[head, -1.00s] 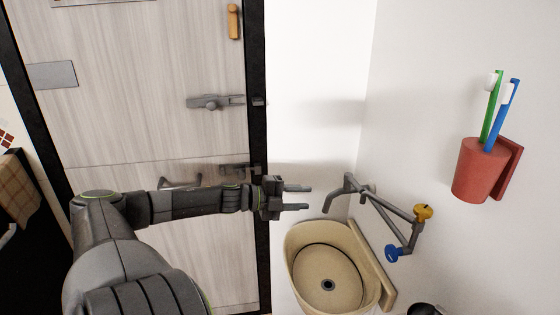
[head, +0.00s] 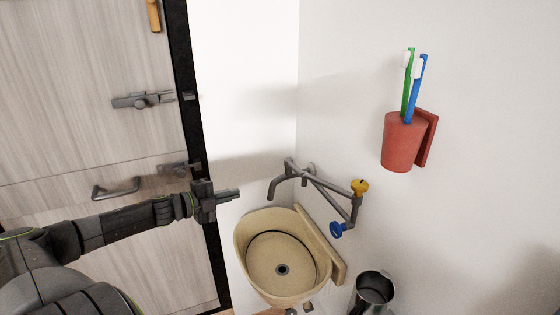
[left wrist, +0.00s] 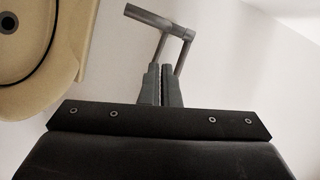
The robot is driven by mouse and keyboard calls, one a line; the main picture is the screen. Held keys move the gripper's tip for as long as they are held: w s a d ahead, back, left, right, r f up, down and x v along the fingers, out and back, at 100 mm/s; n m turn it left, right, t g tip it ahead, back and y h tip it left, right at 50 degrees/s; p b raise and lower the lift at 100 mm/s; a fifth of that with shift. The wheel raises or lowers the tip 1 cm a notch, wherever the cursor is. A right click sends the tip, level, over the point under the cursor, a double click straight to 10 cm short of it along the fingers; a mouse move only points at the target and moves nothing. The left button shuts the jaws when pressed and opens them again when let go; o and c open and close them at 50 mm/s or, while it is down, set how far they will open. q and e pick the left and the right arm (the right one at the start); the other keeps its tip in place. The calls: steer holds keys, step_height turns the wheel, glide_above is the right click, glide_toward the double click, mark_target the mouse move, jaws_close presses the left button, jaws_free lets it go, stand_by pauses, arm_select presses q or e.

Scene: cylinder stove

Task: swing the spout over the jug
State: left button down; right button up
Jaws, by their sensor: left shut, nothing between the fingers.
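The grey spout (head: 275,187) is on the wall tap and its end hangs down over the rim of the basin, to the left of the jug. A metal jug (head: 373,290) stands at the bottom, right of the basin; its lower part is cut off. My left gripper (head: 238,193) is shut and empty, left of the spout and apart from it. In the left wrist view my shut fingers (left wrist: 160,68) point towards a grey pipe of the tap (left wrist: 150,17). My right gripper is not in view.
The beige basin (head: 243,262) is below the spout. The tap has a yellow knob (head: 360,187) and a blue knob (head: 337,230). A red cup (head: 398,146) with toothbrushes is on the wall. A wooden door (head: 60,140) with a latch is at the left.

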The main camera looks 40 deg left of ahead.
arm_select(q)
steer(key=w+a+r+n+g+y+p, duration=0.1)
steer(key=w+a+r+n+y, duration=0.15)
steer(key=w+n+y, duration=0.35)
steer(key=w+a+r+n+g+y+p, duration=0.2)
steer(key=w+r+n+y, duration=0.2)
steer(key=w+n, duration=0.45)
steer(key=w+d+r+n+g+h+p, duration=0.15)
steer(key=d+r+g+h, duration=0.35)
steer(key=d, duration=0.7)
steer(key=w+d+r+n+g+h+p, duration=0.1)
steer(key=d+r+n+g, duration=0.15)
steer(key=d+r, duration=0.7)
step_height(320, 180, down, 12)
steer(key=s+d+p, duration=0.1)
steer(key=d+p, duration=0.1)
steer(key=p, duration=0.4)
steer(key=shift+f+m+g, duration=0.2)
steer(key=shift+m+g, duration=0.25)
